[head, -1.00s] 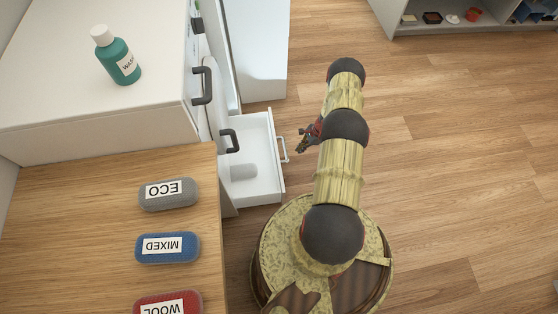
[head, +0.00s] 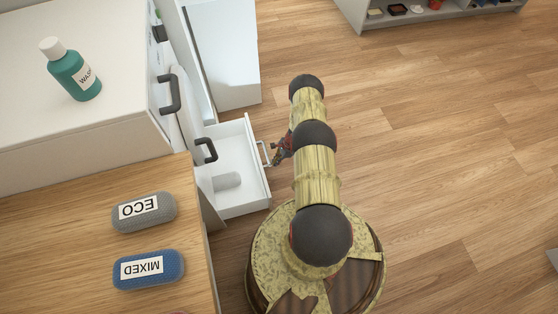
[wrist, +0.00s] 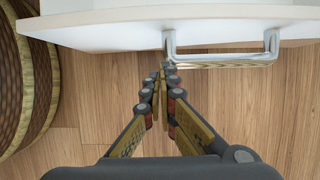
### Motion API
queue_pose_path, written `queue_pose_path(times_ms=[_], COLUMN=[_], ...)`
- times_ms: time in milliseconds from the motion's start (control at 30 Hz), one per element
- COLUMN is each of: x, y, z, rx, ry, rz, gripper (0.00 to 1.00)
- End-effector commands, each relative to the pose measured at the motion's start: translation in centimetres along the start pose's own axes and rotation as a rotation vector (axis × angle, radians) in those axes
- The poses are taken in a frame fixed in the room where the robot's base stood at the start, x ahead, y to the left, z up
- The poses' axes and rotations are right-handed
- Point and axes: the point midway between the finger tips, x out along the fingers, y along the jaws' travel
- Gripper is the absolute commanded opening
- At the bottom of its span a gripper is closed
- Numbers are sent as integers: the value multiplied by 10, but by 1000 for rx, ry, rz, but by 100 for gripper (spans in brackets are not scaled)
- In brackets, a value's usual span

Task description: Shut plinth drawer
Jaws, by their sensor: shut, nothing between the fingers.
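The plinth drawer (head: 240,196) is a white open box low under the counter, pulled out to the right in the head view. The drawer front also shows at the top of the wrist view (wrist: 110,32), with a shiny metal bar handle (wrist: 215,62). My gripper (head: 274,152) is at the outer side of the drawer front, by the handle. In the wrist view my gripper (wrist: 165,72) is shut and empty, its tips close to the handle's left end. Whether they touch the handle I cannot tell.
A white door (head: 222,55) stands open beyond the drawer. A green bottle (head: 75,72) stands on the white top. Grey (head: 144,212) and blue (head: 149,269) labelled blocks lie on the wooden counter (head: 60,225). A low shelf (head: 440,15) is far off; the floor (head: 430,150) between is clear.

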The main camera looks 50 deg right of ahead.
Motion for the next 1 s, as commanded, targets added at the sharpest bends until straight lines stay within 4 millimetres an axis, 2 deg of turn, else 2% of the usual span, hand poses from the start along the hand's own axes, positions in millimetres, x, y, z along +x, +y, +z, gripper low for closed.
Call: queue_pose_path(times_ms=[100, 333, 1000], x=[7, 14, 14], y=[-1, 0, 5], z=[15, 33, 40], rx=[-3, -1, 0], ry=[0, -1, 0], rz=[0, 1, 1], gripper=[0, 0, 0])
